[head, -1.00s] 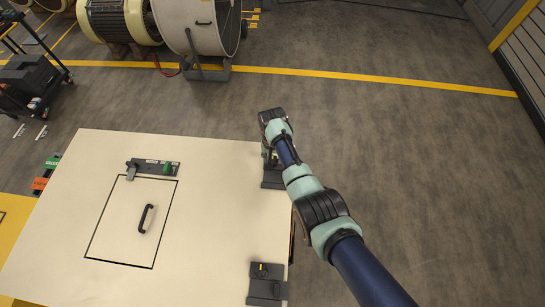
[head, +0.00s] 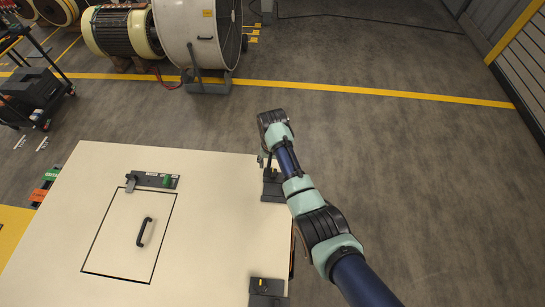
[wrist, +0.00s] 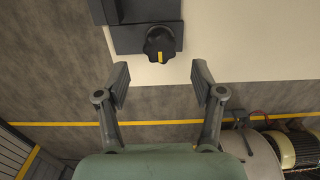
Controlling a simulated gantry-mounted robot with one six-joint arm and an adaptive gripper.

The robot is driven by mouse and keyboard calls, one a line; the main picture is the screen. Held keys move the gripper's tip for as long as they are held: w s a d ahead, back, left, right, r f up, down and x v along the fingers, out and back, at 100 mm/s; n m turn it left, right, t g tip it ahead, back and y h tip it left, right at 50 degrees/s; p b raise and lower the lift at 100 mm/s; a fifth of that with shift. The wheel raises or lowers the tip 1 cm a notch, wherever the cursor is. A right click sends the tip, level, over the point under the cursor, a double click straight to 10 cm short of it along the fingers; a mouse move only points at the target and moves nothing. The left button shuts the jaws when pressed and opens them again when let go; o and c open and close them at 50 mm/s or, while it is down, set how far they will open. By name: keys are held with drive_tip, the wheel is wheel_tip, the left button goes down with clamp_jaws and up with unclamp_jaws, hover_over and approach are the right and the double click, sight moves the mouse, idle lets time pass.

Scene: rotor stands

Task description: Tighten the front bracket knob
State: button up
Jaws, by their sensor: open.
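A black lobed knob with a yellow mark (wrist: 159,45) sits on a dark bracket (wrist: 124,37) at the panel's edge in the wrist view. My gripper (wrist: 161,82) is open and empty, its two fingers apart, just short of the knob and roughly centred on it. In the head view this bracket (head: 273,188) is at the far right corner of the cream panel, partly covered by my arm, and its knob is hidden. The frames do not show which is called front.
Large drum-like machines (head: 195,40) stand beyond a yellow floor line. The floor right of the panel is clear.

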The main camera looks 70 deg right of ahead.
wheel_tip(320, 180, up, 7)
idle(0.7)
drive_tip(key=w+a+r+n+t+h+p, duration=0.1)
drive_tip(key=w+a+r+n+t+p, duration=0.25)
drive_tip(key=w+a+r, duration=0.6)
drive_tip(key=w+a+r+n+t+h+p, duration=0.1)
drive_tip(key=w+a+r+n+t+p, duration=0.3)
drive_tip(key=a, duration=1.1)
drive_tip(key=s+a+r+n+t+y, duration=0.1)
drive_tip(key=s+a+r+n+t, duration=0.1)
drive_tip(key=a+r, duration=0.5)
drive_tip(key=s+a+r+n+t+y+p, duration=0.1)
drive_tip(key=s+a+r+n+t, duration=0.2)
drive_tip(key=a, duration=0.7)
wheel_tip(320, 180, up, 4)
drive_tip(key=shift+s+a+r+n, duration=0.25)
drive_tip(key=shift+s+a+n, duration=0.05)
drive_tip(key=shift+s+n, duration=0.85)
